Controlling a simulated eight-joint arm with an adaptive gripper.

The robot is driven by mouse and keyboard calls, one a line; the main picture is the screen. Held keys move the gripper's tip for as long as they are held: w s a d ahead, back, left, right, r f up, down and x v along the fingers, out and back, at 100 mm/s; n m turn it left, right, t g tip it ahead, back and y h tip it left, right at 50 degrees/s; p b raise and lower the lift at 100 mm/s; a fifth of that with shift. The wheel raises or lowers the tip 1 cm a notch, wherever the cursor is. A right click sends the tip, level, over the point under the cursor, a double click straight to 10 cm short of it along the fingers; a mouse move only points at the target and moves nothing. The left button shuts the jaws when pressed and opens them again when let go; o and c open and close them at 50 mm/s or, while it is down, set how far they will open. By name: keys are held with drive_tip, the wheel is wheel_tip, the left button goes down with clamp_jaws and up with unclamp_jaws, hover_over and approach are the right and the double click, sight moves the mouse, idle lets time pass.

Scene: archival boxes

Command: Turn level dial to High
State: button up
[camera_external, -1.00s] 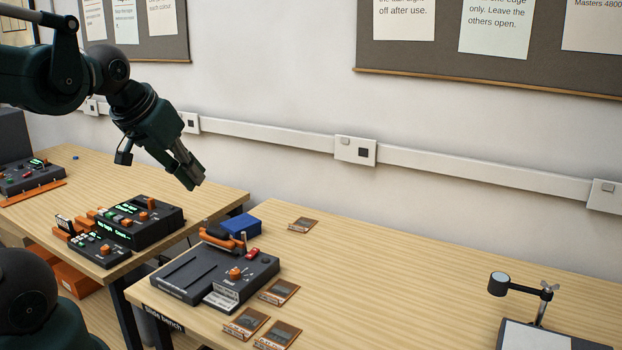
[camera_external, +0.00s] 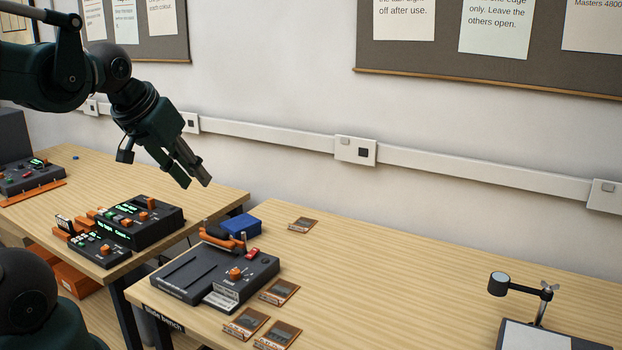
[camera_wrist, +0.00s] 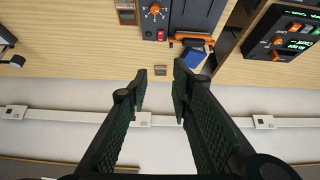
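My gripper (camera_external: 196,185) hangs in the air above and behind the right part of the left bench, away from every dial. In the wrist view my gripper (camera_wrist: 160,75) shows two spread fingers with nothing between them. A grey slide device (camera_external: 190,268) on the front bench has an orange dial (camera_external: 236,273) with small markings around it. That dial also shows at the top of the wrist view (camera_wrist: 153,11). Other orange knobs sit on the left bench's display units (camera_external: 152,203). I cannot read which dial is the level dial or its setting.
A red switch (camera_external: 253,253), an orange handle (camera_external: 222,242) and a blue box (camera_external: 241,226) are by the slide device. Several framed slides (camera_external: 279,292) lie to its right. A lamp stand (camera_external: 542,300) is at far right; the bench middle is clear.

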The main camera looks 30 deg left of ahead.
drive_tip(key=w+a, duration=0.1)
drive_tip(key=n+g+p, duration=0.3)
drive_tip(key=n+g, duration=0.4)
drive_tip(key=n, duration=1.5)
hover_over(143, 214)
drive_tip(key=f, duration=1.7)
drive_tip(key=shift+w+d+f, duration=0.15)
drive_tip(key=shift+w+d, duration=0.05)
drive_tip(key=shift+s+a+f, duration=0.1)
drive_tip(key=shift+a+f, duration=0.15)
drive_tip(key=shift+f, duration=0.05)
drive_tip(key=shift+f+b, duration=0.4)
drive_tip(key=shift+f, duration=3.45)
